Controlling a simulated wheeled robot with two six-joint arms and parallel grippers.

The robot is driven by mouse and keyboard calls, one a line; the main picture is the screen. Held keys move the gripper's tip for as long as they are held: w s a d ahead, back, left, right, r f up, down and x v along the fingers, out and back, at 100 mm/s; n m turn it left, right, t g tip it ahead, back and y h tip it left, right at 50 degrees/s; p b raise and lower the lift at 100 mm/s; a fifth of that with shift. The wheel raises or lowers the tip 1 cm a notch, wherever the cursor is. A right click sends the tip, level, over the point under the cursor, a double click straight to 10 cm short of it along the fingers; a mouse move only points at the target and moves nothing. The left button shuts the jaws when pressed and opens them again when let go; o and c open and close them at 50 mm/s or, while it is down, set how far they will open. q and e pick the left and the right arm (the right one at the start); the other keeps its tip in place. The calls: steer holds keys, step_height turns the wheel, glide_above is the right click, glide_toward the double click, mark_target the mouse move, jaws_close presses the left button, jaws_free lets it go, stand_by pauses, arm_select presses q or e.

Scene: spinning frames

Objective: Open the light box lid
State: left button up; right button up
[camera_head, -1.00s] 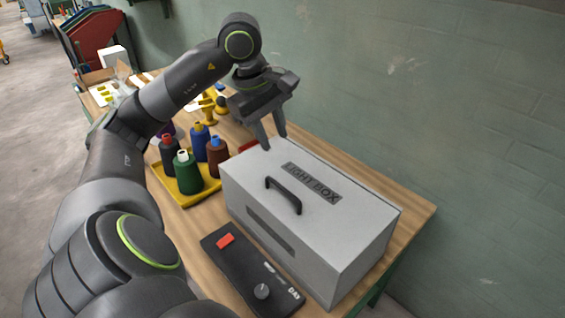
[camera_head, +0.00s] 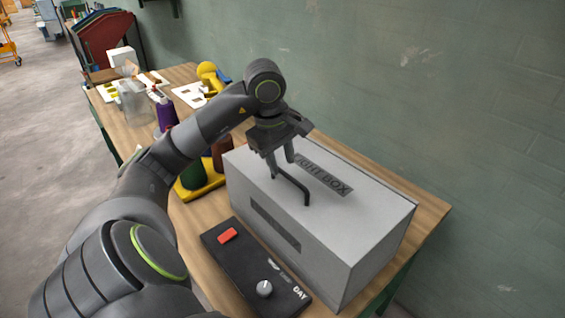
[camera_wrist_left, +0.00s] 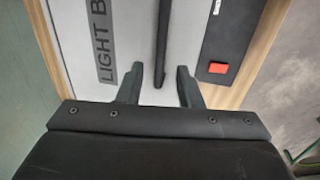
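The grey light box (camera_head: 370,225) stands on the wooden table with its lid shut. A black bar handle (camera_head: 297,187) rises from the lid beside the "LIGHT BOX" label (camera_head: 322,174). My left gripper (camera_head: 281,169) is over the handle's far left end, fingers pointing down. In the left wrist view the open fingers (camera_wrist_left: 160,72) lie to either side of the line of the handle (camera_wrist_left: 161,40), with its end at the gap between them. I cannot tell whether they touch it. My right gripper is in neither view.
A black control panel (camera_head: 255,268) with a red switch and a knob lies in front of the box. A yellow tray (camera_head: 205,190) with thread cones stands to the left, partly behind my arm. The green wall is close behind the table.

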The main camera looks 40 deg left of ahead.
arm_select(q)
steer(key=shift+w+f, duration=0.25)
steer(key=shift+f, duration=0.85)
jaws_close()
